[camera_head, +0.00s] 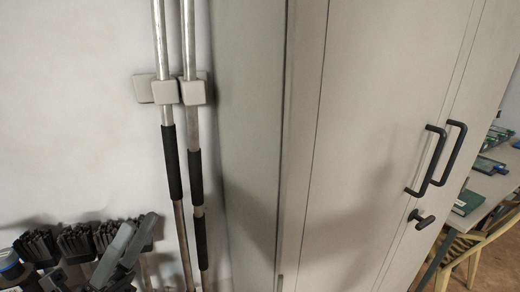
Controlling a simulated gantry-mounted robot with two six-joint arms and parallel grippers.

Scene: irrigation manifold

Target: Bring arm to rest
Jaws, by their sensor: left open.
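My left gripper (134,236) is low at the left edge of the head view, with its grey fingers pointing up and slightly right. It is open, and I see nothing held between the fingers. Part of my left arm (12,268) shows at the bottom left corner. My right gripper is not in view.
Dark brush heads (75,242) stand by the white wall around my left gripper. Two poles with black grips (171,160) hang in a wall bracket (165,92). A tall grey cabinet (360,130) with black handles (438,160) fills the middle. A table (488,188) and wooden chair (470,246) stand right.

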